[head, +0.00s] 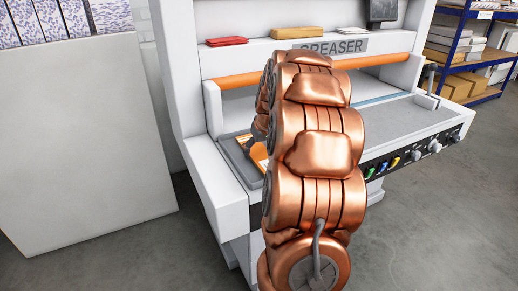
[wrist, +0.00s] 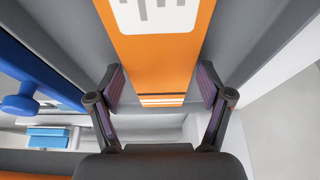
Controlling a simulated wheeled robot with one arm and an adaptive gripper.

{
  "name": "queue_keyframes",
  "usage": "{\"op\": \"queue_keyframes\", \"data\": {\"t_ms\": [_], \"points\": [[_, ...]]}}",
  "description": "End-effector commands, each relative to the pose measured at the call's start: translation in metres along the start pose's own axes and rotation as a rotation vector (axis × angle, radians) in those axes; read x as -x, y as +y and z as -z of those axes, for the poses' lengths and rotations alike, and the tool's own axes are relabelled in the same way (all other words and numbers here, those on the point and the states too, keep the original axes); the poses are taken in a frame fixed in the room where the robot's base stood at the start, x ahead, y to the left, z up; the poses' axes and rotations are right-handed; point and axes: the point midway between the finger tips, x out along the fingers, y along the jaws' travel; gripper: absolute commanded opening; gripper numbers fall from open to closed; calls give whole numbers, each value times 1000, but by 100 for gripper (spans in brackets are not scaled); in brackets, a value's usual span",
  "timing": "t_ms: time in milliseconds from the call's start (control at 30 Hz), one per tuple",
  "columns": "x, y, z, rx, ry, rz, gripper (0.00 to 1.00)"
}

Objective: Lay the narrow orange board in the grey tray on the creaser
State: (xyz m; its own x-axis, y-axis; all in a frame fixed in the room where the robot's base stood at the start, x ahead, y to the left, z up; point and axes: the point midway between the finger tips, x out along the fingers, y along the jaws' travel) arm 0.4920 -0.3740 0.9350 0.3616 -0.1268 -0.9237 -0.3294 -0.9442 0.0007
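The grey tray (head: 236,161) is on the left end of the white creaser (head: 222,192). Part of the narrow orange board (head: 257,154) shows over the tray in the head view; my arm hides the rest. In the wrist view the orange board (wrist: 158,62) has a white printed panel and runs lengthwise between my fingers, with grey surface on both sides. It looks laid flat in the tray, though its contact there is hard to see. My gripper (wrist: 162,88) is open, with a gap between each finger and the board's edges.
An orange bar (head: 238,81) spans the creaser above the bed. Red (head: 227,41) and tan (head: 299,33) stacks lie on its upper shelf. Coloured knobs (head: 383,168) line its front. A pale panel (head: 85,140) stands left, shelving (head: 468,50) at right. Open floor lies in front.

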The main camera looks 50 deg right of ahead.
Motion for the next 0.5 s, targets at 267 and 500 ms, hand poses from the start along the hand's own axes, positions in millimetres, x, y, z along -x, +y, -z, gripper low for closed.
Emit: {"op": "queue_keyframes", "data": {"t_ms": [267,500], "points": [[0,0,0,0,0,0,97],[3,0,1,-1,0,0,97]]}}
